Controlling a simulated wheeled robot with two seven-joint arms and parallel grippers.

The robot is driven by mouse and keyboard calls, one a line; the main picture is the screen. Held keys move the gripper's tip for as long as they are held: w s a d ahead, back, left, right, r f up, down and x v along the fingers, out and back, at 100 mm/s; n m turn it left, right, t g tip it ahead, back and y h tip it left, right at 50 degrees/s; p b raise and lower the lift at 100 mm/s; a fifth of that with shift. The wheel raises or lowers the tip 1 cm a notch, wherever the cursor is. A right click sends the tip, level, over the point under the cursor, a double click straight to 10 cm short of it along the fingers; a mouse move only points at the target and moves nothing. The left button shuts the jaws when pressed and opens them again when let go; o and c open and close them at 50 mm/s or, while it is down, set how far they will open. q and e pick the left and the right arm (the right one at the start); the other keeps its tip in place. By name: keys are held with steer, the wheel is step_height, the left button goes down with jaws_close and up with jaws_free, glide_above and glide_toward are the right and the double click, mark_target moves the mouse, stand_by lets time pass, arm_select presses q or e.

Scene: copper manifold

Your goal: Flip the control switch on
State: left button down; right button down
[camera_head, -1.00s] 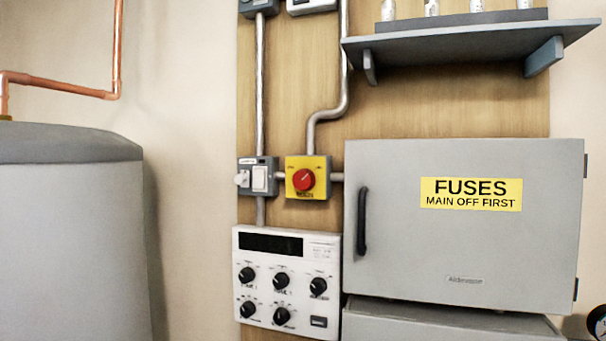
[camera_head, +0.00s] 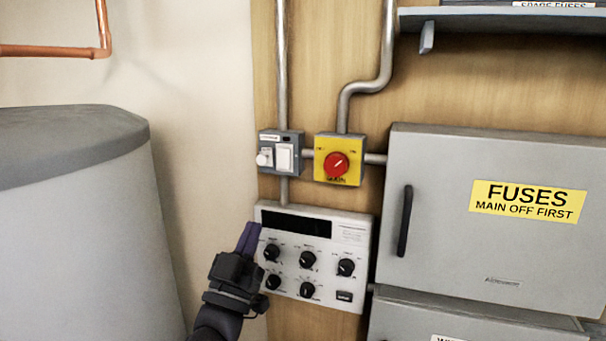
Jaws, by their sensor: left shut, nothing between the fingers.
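A small grey switch box (camera_head: 281,152) is mounted on the wooden board, with a white rocker (camera_head: 284,158) on its right and a round white knob (camera_head: 264,158) on its left. I cannot tell whether the rocker is on or off. A yellow box with a red rotary knob (camera_head: 336,165) sits just right of it. Below is a white control panel (camera_head: 330,225) with a dark display and several black knobs. My left gripper (camera_head: 249,236) is shut and empty, at the panel's left edge, below the switch box. My right gripper is out of view.
A grey fuse cabinet (camera_head: 440,170) with a dark handle (camera_head: 405,221) stands to the right, under a grey shelf (camera_head: 480,18). A grey tank (camera_head: 75,230) fills the left. Metal conduits (camera_head: 282,60) run up the board. Bare wall lies between tank and board.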

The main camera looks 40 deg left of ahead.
mark_target(285, 163)
arm_select(q)
steer(key=p+x, duration=0.1)
steer(key=x, duration=0.3)
steer(key=w+f+p+x, duration=0.1)
steer(key=x, duration=0.3)
steer(key=p+x, duration=0.1)
steer(key=x, duration=0.3)
steer(key=shift+w+a+f, duration=0.25)
steer(key=shift+f, duration=0.15)
steer(key=shift+w+a+f, duration=0.1)
steer(key=shift+w, duration=0.35)
